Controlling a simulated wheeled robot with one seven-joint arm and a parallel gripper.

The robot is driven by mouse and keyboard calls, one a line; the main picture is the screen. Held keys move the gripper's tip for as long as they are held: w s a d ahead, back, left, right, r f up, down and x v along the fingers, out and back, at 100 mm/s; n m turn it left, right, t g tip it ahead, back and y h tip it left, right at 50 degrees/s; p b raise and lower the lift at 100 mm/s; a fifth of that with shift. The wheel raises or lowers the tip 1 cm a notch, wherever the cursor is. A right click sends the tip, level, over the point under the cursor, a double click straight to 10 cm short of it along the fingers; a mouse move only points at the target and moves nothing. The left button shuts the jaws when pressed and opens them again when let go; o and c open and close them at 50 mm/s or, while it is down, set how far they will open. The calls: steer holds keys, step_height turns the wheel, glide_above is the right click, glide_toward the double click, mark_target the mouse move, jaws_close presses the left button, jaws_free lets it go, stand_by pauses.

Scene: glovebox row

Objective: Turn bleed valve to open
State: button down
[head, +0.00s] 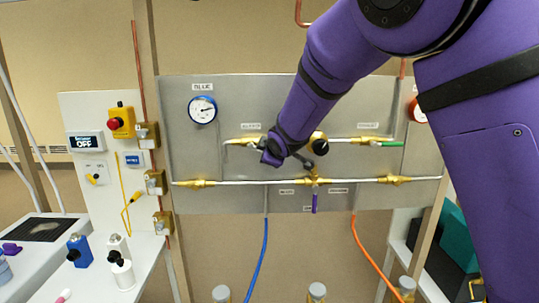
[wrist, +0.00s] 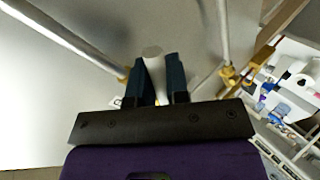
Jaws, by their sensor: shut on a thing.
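My gripper (wrist: 153,78) is shut on a pale, round-ended handle (wrist: 152,53), which shows between its two dark fingers in the wrist view. In the head view my purple wrist is in front of the panel's middle and hides most of the grip. A brass valve with a purple lever (head: 314,203) sits right of it on the lower pipe; this lever points down. A black round knob (head: 318,143) is above that valve. The small labels are too blurred to tell which valve is the bleed valve, and I cannot tell whether the held handle belongs to it.
The grey panel (head: 230,190) carries pipes, brass fittings and a blue-rimmed gauge (head: 202,110). A white board with a red emergency button (head: 121,122) stands left. Blue (head: 265,250) and orange (head: 372,255) hoses hang below. Bottles (head: 79,250) stand on the left bench.

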steer(key=c, duration=1.1)
jaws_free()
steer(key=shift+c, duration=0.2)
steer(key=shift+r, duration=0.1)
steer(key=shift+w, duration=0.1)
